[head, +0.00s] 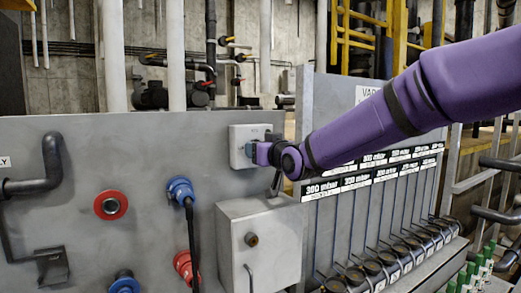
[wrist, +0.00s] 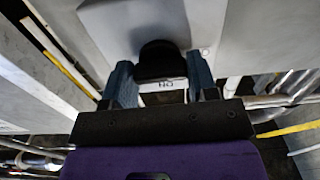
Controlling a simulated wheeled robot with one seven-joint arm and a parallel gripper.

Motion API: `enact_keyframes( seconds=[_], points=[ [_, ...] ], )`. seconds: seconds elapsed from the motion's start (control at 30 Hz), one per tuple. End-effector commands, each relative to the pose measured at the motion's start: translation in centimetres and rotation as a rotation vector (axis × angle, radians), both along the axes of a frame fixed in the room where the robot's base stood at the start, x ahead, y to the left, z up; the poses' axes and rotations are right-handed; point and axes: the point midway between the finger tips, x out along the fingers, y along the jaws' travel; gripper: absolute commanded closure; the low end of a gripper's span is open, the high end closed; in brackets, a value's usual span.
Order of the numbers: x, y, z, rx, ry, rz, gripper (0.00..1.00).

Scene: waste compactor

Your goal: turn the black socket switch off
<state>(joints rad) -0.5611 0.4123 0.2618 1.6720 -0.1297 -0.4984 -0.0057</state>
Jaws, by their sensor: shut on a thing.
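A pale grey socket box (head: 240,138) is fixed to the upper part of the grey panel in the head view. My gripper (head: 254,151) is at the front of this box, and hides part of it. In the wrist view, the black socket switch (wrist: 160,58) is a dark rounded knob on the box's pale face (wrist: 128,22). The blue-grey fingers of my gripper (wrist: 160,78) are on either side of the knob and shut on it. A small marking below the knob is too small to read. The switch itself is hidden in the head view.
A grey metal box (head: 258,240) juts from the panel just below my gripper. Blue sockets (head: 181,190) and red sockets (head: 110,205) are on the panel to the left. A labelled board (head: 375,170) with several thin rods stands to the right, beneath my arm.

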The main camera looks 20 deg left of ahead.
Motion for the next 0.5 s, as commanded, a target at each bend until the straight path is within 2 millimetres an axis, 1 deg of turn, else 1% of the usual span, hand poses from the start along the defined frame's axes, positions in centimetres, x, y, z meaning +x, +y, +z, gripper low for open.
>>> enact_keyframes(
  seconds=[0.03,0.07,0.1,0.17,0.5],
  points=[
    [0.03,-0.04,-0.18,-0.004,0.002,0.000,0.71],
    [0.03,-0.04,-0.18,-0.004,0.002,0.000,0.45],
    [0.03,-0.05,-0.18,-0.004,0.002,0.000,0.35],
    [0.03,-0.04,-0.15,-0.003,0.001,0.000,0.22],
    [-0.17,-0.23,-0.04,-0.001,0.001,0.000,0.21]
  ],
)
